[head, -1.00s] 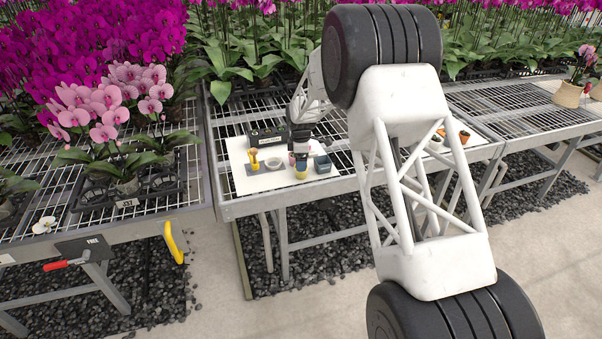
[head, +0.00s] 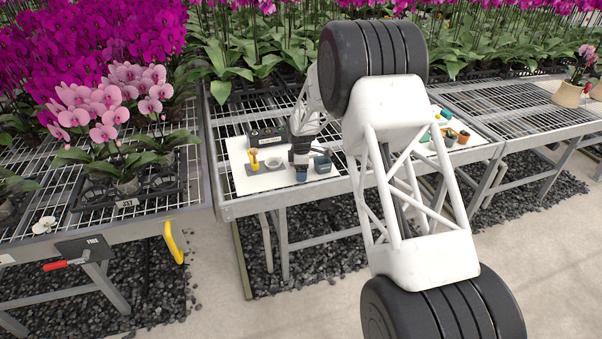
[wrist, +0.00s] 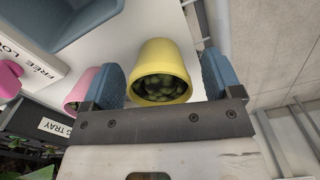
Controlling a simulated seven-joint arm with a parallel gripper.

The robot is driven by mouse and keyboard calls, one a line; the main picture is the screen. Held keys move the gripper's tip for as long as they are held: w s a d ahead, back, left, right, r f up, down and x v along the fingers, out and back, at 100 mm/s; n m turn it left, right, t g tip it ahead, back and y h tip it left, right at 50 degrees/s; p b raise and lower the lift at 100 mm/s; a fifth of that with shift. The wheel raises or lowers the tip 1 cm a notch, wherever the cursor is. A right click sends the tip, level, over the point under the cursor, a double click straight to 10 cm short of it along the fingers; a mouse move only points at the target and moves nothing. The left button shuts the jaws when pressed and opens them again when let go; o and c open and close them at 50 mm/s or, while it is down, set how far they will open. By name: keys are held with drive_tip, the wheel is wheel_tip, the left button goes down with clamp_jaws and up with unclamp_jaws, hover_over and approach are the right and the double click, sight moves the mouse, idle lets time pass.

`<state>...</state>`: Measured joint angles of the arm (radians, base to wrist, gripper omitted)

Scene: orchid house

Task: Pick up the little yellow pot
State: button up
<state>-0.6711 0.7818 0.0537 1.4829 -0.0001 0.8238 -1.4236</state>
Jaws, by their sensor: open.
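The little yellow pot (wrist: 165,60) stands between my gripper's two blue fingers in the wrist view, its dark mouth with green, rounded contents facing the camera. My gripper (wrist: 161,72) is open, with one finger on each side of the pot. A gap shows at the left finger; whether the right finger touches cannot be told. In the head view my gripper (head: 301,174) points down over the white sheet (head: 238,150) and hides the yellow pot there.
A pink pot (wrist: 80,85) stands just beyond the left finger. A blue-grey box (head: 322,164) is close right of my gripper. To the left are a grey dish (head: 273,163) and a yellow item (head: 254,159). A dark tray (head: 267,136) lies behind.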

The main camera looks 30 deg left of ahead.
idle(0.5)
drive_tip(key=c, duration=1)
drive_tip(key=shift+r, duration=0.1)
drive_tip(key=shift+r, duration=1.6)
drive_tip(key=shift+s+d+r, duration=0.15)
drive_tip(key=shift+s+r, duration=0.05)
drive_tip(key=s+d+r, duration=0.1)
drive_tip(key=s+d, duration=0.8)
drive_tip(key=s, duration=0.3)
drive_tip(key=shift+d+r, duration=0.15)
drive_tip(key=shift+d, duration=0.1)
drive_tip(key=shift+s, duration=0.1)
